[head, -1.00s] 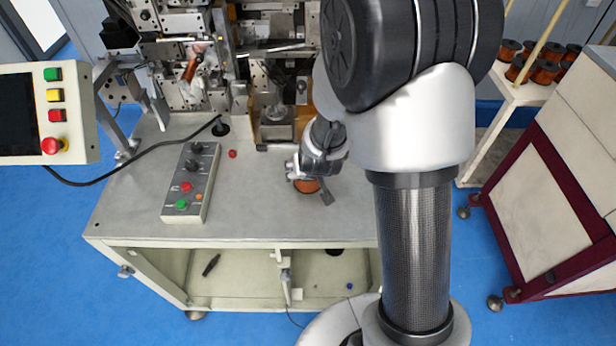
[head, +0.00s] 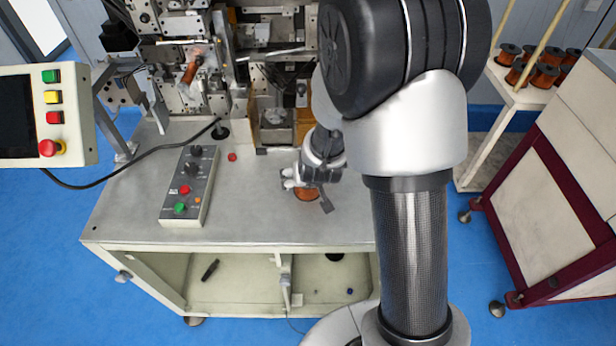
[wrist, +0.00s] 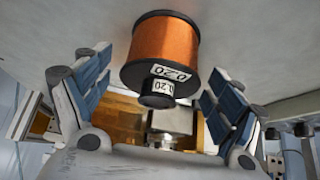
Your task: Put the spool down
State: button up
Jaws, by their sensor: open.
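The spool (head: 306,195) is wound with copper-coloured wire and has dark flanges. It is on the grey table top (head: 255,205), in front of the machine. In the wrist view the spool (wrist: 165,45) shows a white "0.20" label, and a dark hub with the same marking faces the camera. My gripper (wrist: 158,68) is open, with one blue-padded finger on each side of the spool. Gaps show between both fingers and the spool. In the head view my gripper (head: 305,183) is low over the spool and hides part of it.
The coil winder (head: 265,75) stands behind. A control box (head: 187,187) with buttons and a red knob (head: 232,157) lie to the left. Several copper spools (head: 545,76) stand on a rack at the right. The table's front edge is close to the spool.

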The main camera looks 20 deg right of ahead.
jog(key=shift+r, duration=0.35)
jog(key=s+a+r+n+y+p, duration=0.1)
jog(key=s+a+r+p, duration=0.2)
jog(key=s+r, duration=0.5)
jog(key=s+a+r+y+p, duration=0.1)
jog(key=s+a+r+p, duration=0.3)
jog(key=r, duration=0.9)
jog(key=s+d+r+g, duration=0.1)
jog(key=s+r, duration=0.2)
jog(key=s, duration=0.4)
jog(key=s+d+r+g+h+b, duration=0.1)
jog(key=s+d+r, duration=0.1)
jog(key=s, duration=0.5)
jog(key=shift+s+d+r+n, duration=0.3)
jog(key=shift+s+r+n, duration=0.1)
jog(key=shift+r, duration=0.3)
jog(key=shift+w+b, duration=0.1)
jog(key=shift+b, duration=0.2)
